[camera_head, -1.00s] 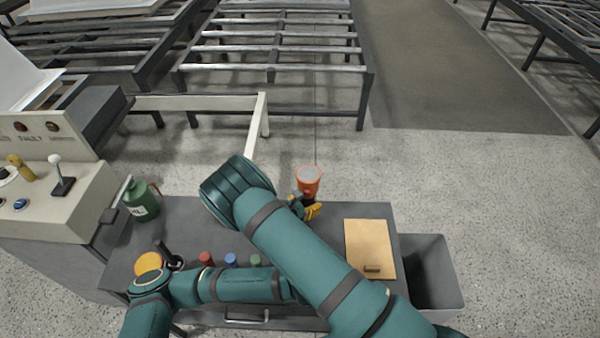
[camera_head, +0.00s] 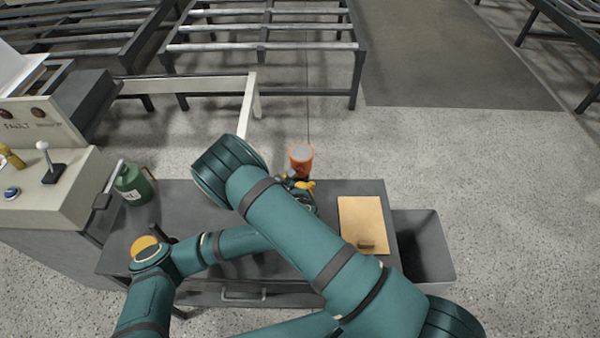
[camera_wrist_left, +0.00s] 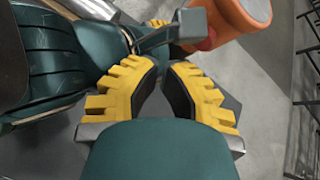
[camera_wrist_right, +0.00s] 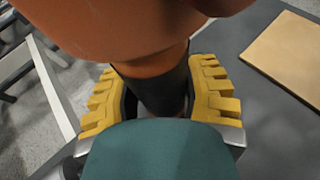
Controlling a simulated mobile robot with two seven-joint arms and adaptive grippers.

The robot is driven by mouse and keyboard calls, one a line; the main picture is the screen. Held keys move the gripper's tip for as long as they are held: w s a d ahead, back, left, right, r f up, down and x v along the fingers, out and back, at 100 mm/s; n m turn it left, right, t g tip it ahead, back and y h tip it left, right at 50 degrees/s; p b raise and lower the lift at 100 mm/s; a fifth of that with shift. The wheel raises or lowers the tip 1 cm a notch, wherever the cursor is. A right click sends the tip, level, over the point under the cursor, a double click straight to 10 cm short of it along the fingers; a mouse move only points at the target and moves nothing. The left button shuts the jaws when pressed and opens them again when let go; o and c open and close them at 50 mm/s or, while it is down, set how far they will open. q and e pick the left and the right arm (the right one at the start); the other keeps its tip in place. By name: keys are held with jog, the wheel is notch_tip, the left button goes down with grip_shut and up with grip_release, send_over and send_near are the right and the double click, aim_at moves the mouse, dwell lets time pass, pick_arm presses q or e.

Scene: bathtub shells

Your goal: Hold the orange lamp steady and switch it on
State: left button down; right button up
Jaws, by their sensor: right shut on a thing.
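The orange lamp (camera_head: 301,160) stands out past the far edge of the grey bench top in the head view, its round pale face up. In the right wrist view its orange body (camera_wrist_right: 140,35) fills the top. My right gripper (camera_wrist_right: 158,88) is shut around the lamp's dark handle. My left gripper (camera_wrist_left: 167,68) has its fingertips almost together, with nothing seen between them. In the left wrist view the lamp (camera_wrist_left: 240,18) is just beyond these fingertips, with a red button (camera_wrist_left: 207,42) on its side. I cannot tell if they touch. In the head view my arms partly hide both grippers.
A tan board (camera_head: 362,222) lies on the bench top (camera_head: 330,210) at the right, with a grey bin (camera_head: 425,250) beside it. A green can (camera_head: 133,184) and a control console (camera_head: 45,200) are at the left. Metal racks (camera_head: 260,40) stand beyond open floor.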

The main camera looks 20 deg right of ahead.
aim_at(300, 171)
pick_arm(q)
jog(key=shift+w+d, duration=0.25)
jog(key=shift+w, duration=0.5)
dwell(1.0)
jog(key=shift+w+d, duration=0.15)
jog(key=shift+w, duration=0.25)
